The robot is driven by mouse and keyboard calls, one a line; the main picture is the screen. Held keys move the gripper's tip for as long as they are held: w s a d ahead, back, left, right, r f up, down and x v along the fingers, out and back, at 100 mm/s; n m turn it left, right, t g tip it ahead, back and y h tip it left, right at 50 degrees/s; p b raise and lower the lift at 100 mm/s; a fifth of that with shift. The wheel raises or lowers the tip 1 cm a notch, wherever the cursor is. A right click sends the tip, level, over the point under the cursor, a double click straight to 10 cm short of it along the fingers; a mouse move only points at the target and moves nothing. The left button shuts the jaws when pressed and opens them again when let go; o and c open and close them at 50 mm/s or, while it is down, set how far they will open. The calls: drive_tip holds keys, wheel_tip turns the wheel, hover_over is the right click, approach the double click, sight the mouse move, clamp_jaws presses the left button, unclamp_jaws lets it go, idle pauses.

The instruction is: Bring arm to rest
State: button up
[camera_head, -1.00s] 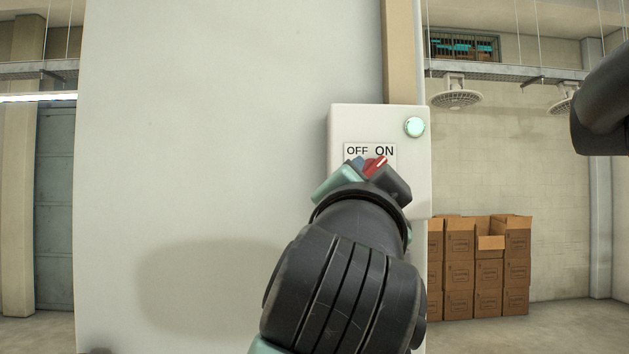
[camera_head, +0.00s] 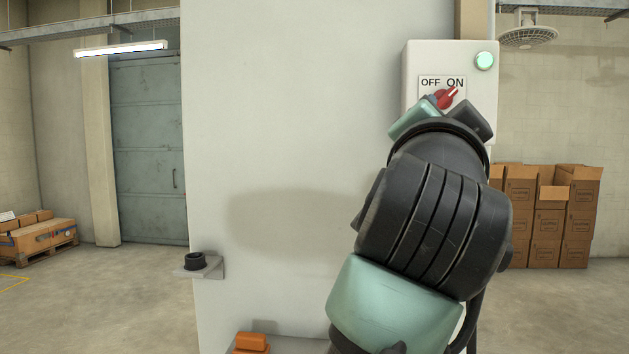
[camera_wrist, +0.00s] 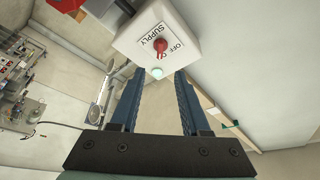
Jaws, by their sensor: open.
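A white switch box (camera_head: 412,72) is on the grey panel, with an OFF/ON label and a red knob (camera_head: 447,97) whose white mark leans towards ON. A pale green lamp (camera_head: 485,61) is at its upper right. In the wrist view the box (camera_wrist: 135,40), red knob (camera_wrist: 160,46) and lamp (camera_wrist: 156,73) show in front of my gripper (camera_wrist: 159,70). Its two blue fingers are apart, with nothing between them but open space. In the head view my wrist hides most of the gripper and the box's lower part; the fingers appear just short of the knob.
The grey panel (camera_head: 290,120) stands close in front of me. A small shelf (camera_head: 208,269) with a black ring-like part (camera_head: 195,261) juts from its lower left. An orange object (camera_head: 251,342) is at the bottom. Cartons (camera_head: 572,215) stand behind at right. Floor to the left is open.

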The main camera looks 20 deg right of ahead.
drive_tip(key=s+a+f+n+t+y+b, duration=0.2)
drive_tip(key=a+f+n+t+y+b, duration=0.1)
drive_tip(key=a, duration=0.7)
drive_tip(key=s+a+f+n+t+y+b, duration=0.2)
drive_tip(key=a+f+n+t+y+b, duration=0.1)
drive_tip(key=a+n+t+y, duration=0.2)
drive_tip(key=s+a+f+n+t+y+b, duration=0.3)
drive_tip(key=a+n+t+y, duration=0.2)
drive_tip(key=a+n, duration=0.6)
drive_tip(key=a+y, duration=0.2)
drive_tip(key=a, duration=0.3)
drive_tip(key=shift+f+y, duration=0.4)
